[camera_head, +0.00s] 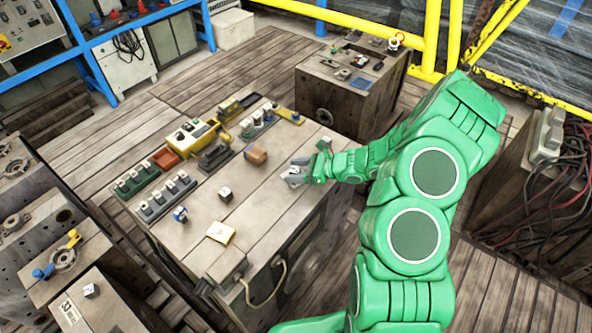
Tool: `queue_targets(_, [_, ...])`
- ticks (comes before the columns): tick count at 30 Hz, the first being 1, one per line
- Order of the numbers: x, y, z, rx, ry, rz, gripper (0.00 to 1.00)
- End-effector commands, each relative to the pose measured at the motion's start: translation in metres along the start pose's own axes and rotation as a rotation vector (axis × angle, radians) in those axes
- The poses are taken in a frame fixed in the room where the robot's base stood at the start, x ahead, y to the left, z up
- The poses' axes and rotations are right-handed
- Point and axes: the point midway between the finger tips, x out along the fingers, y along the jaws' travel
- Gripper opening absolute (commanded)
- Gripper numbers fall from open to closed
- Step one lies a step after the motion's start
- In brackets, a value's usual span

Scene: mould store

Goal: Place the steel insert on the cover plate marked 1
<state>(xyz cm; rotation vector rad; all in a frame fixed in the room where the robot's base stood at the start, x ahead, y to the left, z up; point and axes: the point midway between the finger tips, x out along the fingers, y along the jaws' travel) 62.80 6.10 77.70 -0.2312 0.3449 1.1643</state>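My gripper (290,176) is at the end of my green arm, low over the right part of the wooden-topped bench (275,215). Its grey fingers are too small to tell whether they are open or hold something. A small block with a pale top (225,194), possibly the steel insert, sits on the bench to the left of my gripper, apart from it. A similar small metallic block (91,290) sits on a box at lower left. I cannot read a 1 on any plate. A yellow-edged pale plate (220,233) lies near the bench's front edge.
An orange-brown block (256,156) lies left of my gripper. A grey rack (163,200), a green rack (136,180) and a yellow case (192,136) line the bench's far side. A blue-marked item (180,214) stands at left. The bench's middle has free room.

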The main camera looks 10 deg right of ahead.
Motion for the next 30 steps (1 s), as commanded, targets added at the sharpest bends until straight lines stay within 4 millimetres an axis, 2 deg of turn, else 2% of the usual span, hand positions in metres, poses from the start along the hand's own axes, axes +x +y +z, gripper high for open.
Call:
queue_targets(8, [-0.002,0.000,0.003,-0.001,0.000,-0.001,0.64])
queue_targets(11, [-0.009,-0.001,0.003,0.000,0.000,-0.002,0.64])
queue_targets(30, [-0.092,-0.001,0.002,0.000,0.001,-0.003,0.64])
